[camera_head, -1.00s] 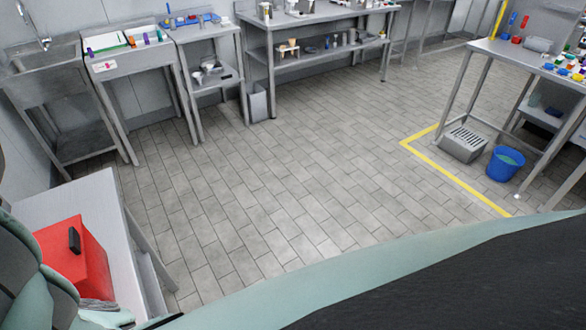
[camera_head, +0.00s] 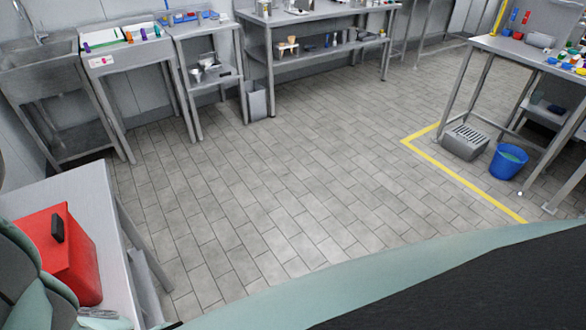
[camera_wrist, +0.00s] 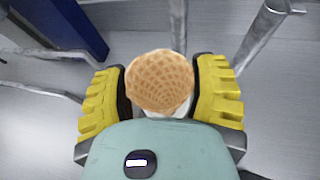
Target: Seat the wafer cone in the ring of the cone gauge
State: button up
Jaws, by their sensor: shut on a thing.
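My gripper (camera_wrist: 160,92) shows in the wrist view, its two yellow ribbed fingers shut on the wafer cone (camera_wrist: 160,82). The cone is tan with a waffle grid, and its rounded side faces the camera between the fingers. A pale patch shows just below it, partly hidden by my gripper's body. I cannot make out the cone gauge or its ring in either view. My gripper and the cone are not clearly visible in the head view.
A grey table with a red box (camera_head: 62,255) stands at the lower left. Steel benches (camera_head: 310,15) line the back wall. At the right are a steel table (camera_head: 520,50), a blue bucket (camera_head: 507,163) and a grey slotted box (camera_head: 465,142). The middle floor (camera_head: 260,190) is clear.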

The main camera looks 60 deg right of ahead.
dwell(0.3)
jog(key=o, duration=0.8)
jog(key=v, duration=1.2)
jog(key=shift+f, duration=0.1)
jog(key=shift+s, duration=0.1)
